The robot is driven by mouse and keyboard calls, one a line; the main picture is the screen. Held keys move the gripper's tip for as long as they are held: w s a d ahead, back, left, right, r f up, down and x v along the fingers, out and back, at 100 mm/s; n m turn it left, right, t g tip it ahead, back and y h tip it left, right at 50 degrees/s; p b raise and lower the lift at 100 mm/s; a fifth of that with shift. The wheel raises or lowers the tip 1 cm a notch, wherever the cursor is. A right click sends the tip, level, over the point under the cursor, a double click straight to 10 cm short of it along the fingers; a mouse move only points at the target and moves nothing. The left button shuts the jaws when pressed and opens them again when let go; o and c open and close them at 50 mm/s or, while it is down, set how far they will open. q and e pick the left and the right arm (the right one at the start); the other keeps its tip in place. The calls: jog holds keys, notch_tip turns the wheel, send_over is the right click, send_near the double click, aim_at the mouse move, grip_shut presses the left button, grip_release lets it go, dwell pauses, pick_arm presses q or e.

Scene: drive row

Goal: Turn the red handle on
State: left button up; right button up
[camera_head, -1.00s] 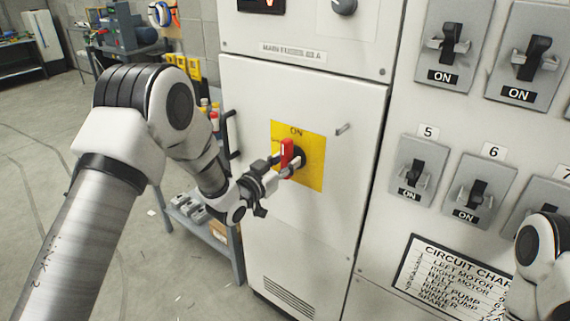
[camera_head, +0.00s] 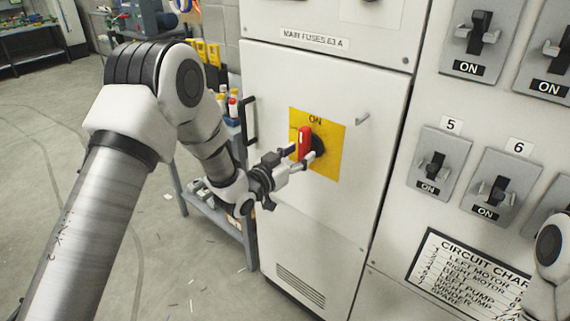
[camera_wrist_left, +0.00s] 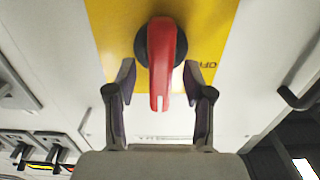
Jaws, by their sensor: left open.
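The red handle (camera_head: 305,144) stands upright on a round black base, in front of a yellow plate (camera_head: 330,165) on the white cabinet door. Its end points up toward the ON label (camera_head: 315,120). In the left wrist view the red handle (camera_wrist_left: 163,65) shows a white mark at its end, and OFF lettering lies on the plate to the right. My left gripper (camera_head: 301,155) is open with one finger on each side of the handle. In the wrist view gaps show between both fingers and the handle. My right gripper is out of view.
A black door pull (camera_head: 249,121) is at the door's left edge. A small metal latch (camera_head: 362,118) is right of the plate. Several grey switches, such as number 5 (camera_head: 438,162), fill the right panel. A shelf cart (camera_head: 215,225) stands left of the cabinet.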

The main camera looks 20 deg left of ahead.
pick_arm(q)
jog(key=v, duration=0.9)
jog(key=shift+s, duration=0.2)
jog(key=shift+f, duration=0.1)
